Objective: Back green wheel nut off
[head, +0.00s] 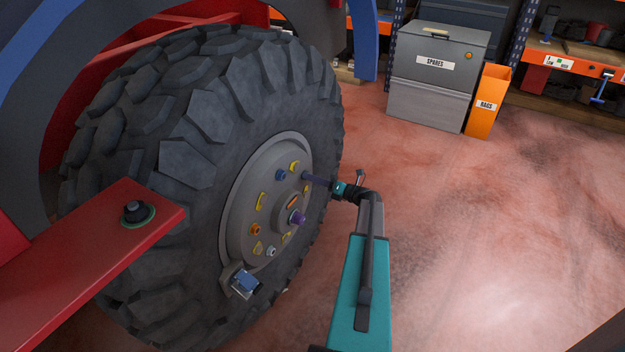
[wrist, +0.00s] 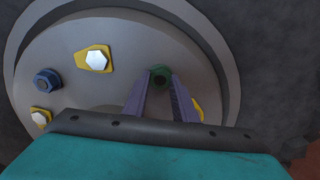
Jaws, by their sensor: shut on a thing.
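The green wheel nut (wrist: 160,75) sits on the grey wheel hub (wrist: 130,25), in the upper middle of the wrist view. My gripper (wrist: 158,82) is shut on it, with one purple-grey finger on each side. In the head view my gripper (head: 308,178) reaches in from the right to the upper right of the hub (head: 232,215). The nut itself cannot be made out there. Whether the nut has turned or loosened cannot be told. A blue nut (wrist: 47,79) is further left on the hub and also shows in the head view (head: 281,175).
Yellow tags (wrist: 80,57) mark other studs. A red beam (head: 70,245) with a black knob is at left. The SPARES bin (head: 437,75) stands behind; the floor at right is clear.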

